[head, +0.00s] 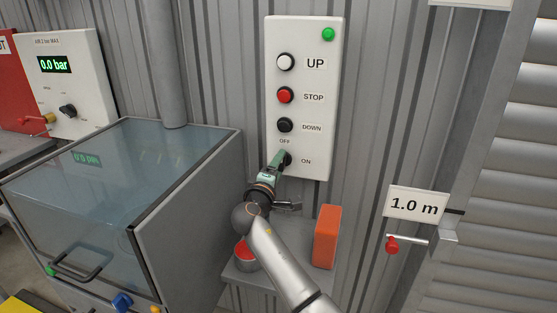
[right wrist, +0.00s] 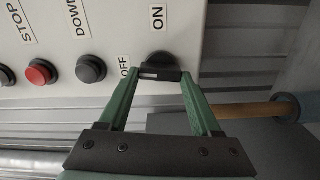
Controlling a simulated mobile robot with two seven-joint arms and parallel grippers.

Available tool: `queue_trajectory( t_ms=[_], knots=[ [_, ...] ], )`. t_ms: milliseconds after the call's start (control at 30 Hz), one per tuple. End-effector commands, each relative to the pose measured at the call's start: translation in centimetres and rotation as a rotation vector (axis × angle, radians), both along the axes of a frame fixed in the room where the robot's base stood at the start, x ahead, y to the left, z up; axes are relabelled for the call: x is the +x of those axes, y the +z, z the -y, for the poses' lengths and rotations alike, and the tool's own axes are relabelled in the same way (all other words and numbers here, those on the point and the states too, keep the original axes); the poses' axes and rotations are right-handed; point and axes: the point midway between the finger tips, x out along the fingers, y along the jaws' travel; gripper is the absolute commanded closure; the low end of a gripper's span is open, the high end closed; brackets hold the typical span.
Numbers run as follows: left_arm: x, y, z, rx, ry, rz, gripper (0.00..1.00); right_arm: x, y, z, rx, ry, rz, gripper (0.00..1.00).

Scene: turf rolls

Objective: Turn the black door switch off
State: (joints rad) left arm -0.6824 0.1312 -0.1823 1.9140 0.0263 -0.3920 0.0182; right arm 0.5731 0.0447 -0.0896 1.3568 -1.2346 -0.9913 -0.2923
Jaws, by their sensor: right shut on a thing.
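The black door switch (right wrist: 158,62) is a rotary knob on the white control panel. In the right wrist view its bar lies level, with the white mark at the left end, towards the OFF label (right wrist: 124,67). The ON label (right wrist: 157,17) is above it there. My right gripper (right wrist: 164,76) has its two green fingers at the two ends of the bar, shut on the knob. In the head view the right gripper (head: 281,158) reaches the panel's lower part and partly hides the switch (head: 287,160). My left gripper is not in view.
The control panel (head: 308,42) has UP, STOP and DOWN buttons above the switch and a green lamp on top. Below are an orange block (head: 326,237) and a red-topped round thing (head: 246,254) on a grey shelf. A glass-topped cabinet (head: 110,180) stands left, a roller shutter (head: 515,190) right.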

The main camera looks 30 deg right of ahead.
Motion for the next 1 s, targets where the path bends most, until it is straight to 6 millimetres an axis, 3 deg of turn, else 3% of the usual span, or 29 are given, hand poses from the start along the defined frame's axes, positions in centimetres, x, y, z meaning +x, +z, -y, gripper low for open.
queue_trajectory(
  t_ms=[300,867,900,1000],
  knots=[
    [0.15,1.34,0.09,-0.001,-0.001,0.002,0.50,0.05,0.21,0.04,-0.083,0.002,-0.092,0.91],
    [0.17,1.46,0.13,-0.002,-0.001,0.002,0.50,0.04,0.10,0.03,-0.103,0.000,-0.114,0.91],
    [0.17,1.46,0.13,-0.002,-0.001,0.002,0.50,0.04,0.10,0.03,-0.103,0.000,-0.114,0.32],
    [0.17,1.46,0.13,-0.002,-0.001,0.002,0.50,0.04,0.09,0.03,-0.102,0.000,-0.113,0.20]
  ],
)
